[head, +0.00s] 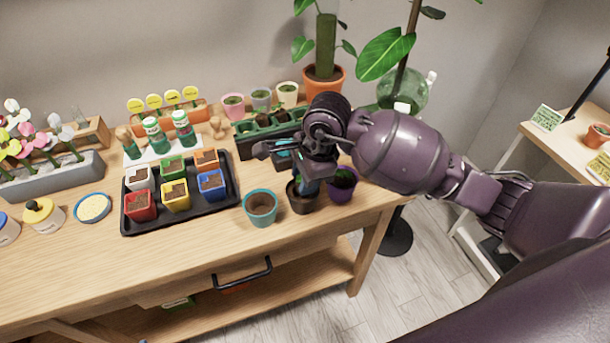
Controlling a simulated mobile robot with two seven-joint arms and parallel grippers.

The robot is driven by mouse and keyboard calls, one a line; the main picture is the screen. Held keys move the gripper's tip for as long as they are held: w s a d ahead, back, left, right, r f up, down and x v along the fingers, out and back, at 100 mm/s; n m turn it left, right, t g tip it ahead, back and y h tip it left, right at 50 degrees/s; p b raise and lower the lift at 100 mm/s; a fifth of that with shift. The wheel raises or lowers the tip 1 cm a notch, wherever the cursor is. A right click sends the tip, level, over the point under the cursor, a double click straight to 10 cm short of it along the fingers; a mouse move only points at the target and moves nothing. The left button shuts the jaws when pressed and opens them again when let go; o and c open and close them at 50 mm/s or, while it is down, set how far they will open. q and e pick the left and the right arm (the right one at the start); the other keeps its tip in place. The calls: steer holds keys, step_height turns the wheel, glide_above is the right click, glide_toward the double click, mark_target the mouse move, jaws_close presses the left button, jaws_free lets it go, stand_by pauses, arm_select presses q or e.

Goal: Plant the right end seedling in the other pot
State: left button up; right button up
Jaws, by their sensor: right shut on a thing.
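My right gripper (308,185) reaches in from the right and points down above the dark brown pot (300,203). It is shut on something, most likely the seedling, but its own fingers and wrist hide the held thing. I cannot tell whether what it holds touches the pot. A teal pot (260,208) with soil and no plant showing stands just left of the brown pot. A purple pot (342,188) with green leaves in it stands just right. The dark green seedling tray (243,142) is behind, partly covered by my gripper. My left gripper is out of view.
A black tray (130,228) with several coloured square pots lies to the left. Labelled bottles (154,135) and small pots (232,106) stand at the back. A large potted plant (323,85) is behind my right arm. The table's front edge is close to the pots.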

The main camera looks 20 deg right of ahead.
steer(key=shift+f, duration=0.3)
stand_by(0.4)
steer(key=o, duration=1.4)
steer(key=shift+r, duration=0.15)
